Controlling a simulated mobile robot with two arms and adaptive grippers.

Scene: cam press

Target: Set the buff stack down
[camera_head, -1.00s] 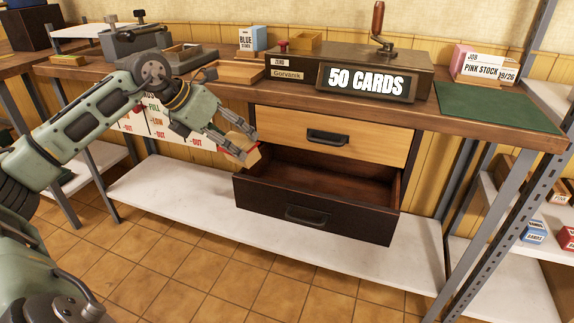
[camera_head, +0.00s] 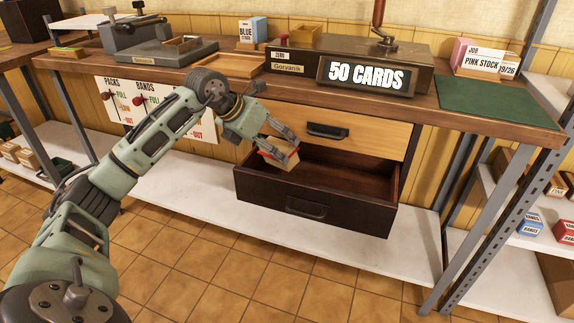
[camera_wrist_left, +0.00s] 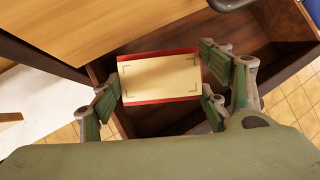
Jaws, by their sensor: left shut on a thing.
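The buff stack (camera_head: 281,161) is a small tan block with red at its edge. My left gripper (camera_head: 278,152) is shut on it and holds it over the left part of the open lower drawer (camera_head: 345,213). In the left wrist view the stack (camera_wrist_left: 160,78) shows a cream top with corner marks and red bands on two sides, between the finger pads. The dark drawer interior (camera_wrist_left: 150,122) shows below and around it. The drawer looks empty where I can see inside. My right gripper is not in view.
A closed wooden drawer (camera_head: 360,137) with a dark handle sits just above the open one. On the bench are the 50 CARDS machine (camera_head: 366,76), a wooden tray (camera_head: 235,64), a blue stock box (camera_head: 252,33), a pink stock box (camera_head: 480,58) and a green mat (camera_head: 497,103).

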